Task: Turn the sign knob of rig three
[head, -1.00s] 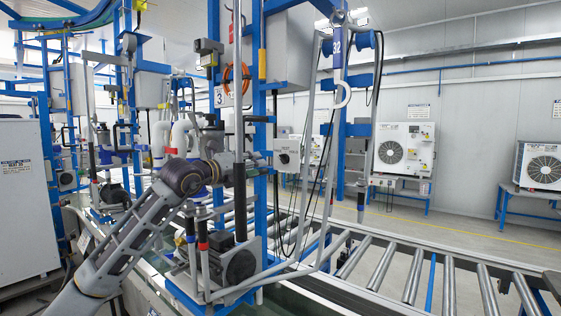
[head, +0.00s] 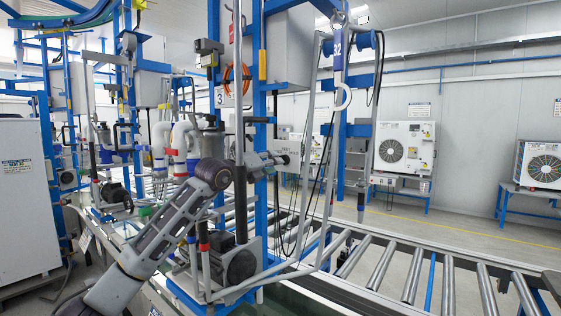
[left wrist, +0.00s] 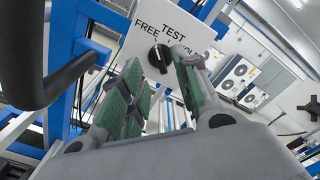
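The sign knob (left wrist: 159,57) is a round black knob with a light mark. It sits on a white sign plate (left wrist: 198,30) lettered TEST and FREE, with a third word partly hidden by a finger. My left gripper (left wrist: 158,72) is open, its green-padded fingers pointing at the plate. The knob shows between and just beyond the fingertips; I cannot tell whether they touch it. In the head view my left gripper (head: 266,161) reaches the sign box (head: 290,153) on rig three and hides much of it. A plate with a 3 (head: 219,97) marks the rig. My right gripper is out of view.
A black padded pipe (left wrist: 75,80) passes close on the left of the left wrist view. In the head view, an upright grey pipe (head: 239,90) stands in front of my left arm. A roller conveyor (head: 400,280) runs along the right; outdoor units (head: 405,148) stand beyond.

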